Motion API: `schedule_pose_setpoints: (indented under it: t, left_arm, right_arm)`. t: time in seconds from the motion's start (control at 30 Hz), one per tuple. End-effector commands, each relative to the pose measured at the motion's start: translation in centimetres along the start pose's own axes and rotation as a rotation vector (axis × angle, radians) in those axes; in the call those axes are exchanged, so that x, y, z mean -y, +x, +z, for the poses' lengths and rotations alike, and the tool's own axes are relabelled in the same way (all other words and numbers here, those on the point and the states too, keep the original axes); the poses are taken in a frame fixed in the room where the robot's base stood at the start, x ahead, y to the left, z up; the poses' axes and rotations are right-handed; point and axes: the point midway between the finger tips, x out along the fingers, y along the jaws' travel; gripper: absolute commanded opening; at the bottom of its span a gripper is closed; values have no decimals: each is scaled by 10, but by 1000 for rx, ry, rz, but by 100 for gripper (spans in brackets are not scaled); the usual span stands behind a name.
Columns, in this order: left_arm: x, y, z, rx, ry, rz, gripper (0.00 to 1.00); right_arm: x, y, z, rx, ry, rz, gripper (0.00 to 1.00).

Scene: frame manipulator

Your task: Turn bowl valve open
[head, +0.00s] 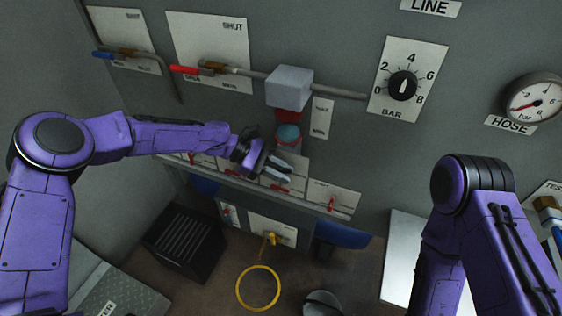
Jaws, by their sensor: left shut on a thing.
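The bowl (288,133), with a blue-grey body and a red collar above it, hangs under a pale grey block (289,88) on the wall pipe. My left gripper (281,172) is just below the bowl, its grey fingers pointing right and down. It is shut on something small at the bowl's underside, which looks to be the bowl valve. The fingers hide the valve, so its handle angle cannot be told. My right arm stands at the right; its gripper is not in view.
A red-handled valve (186,70) and a blue-handled valve (105,56) sit on the wall at upper left. A dial (403,86) and a gauge (533,99) are at the right. A ledge with small red levers (331,203) runs below my left gripper. A yellow ring (258,288) hangs lower down.

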Motion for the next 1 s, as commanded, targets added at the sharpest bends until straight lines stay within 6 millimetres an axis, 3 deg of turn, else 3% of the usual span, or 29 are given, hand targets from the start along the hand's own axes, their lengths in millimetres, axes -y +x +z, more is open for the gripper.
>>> schedule_pose_setpoints:
  t: [0.27,0.3,0.63,1.0]
  left_arm:
    - [0,0,0,-4,3,0,0]
    - [0,0,0,-3,2,0,28]
    - [-1,-4,-1,-3,2,2,28]
    - [0,-83,-2,-4,4,4,28]
  right_arm:
    - [0,1,0,0,0,0,43]
    - [0,1,0,0,0,0,43]
    - [0,2,1,0,0,0,43]
    - [1,16,7,0,0,0,43]
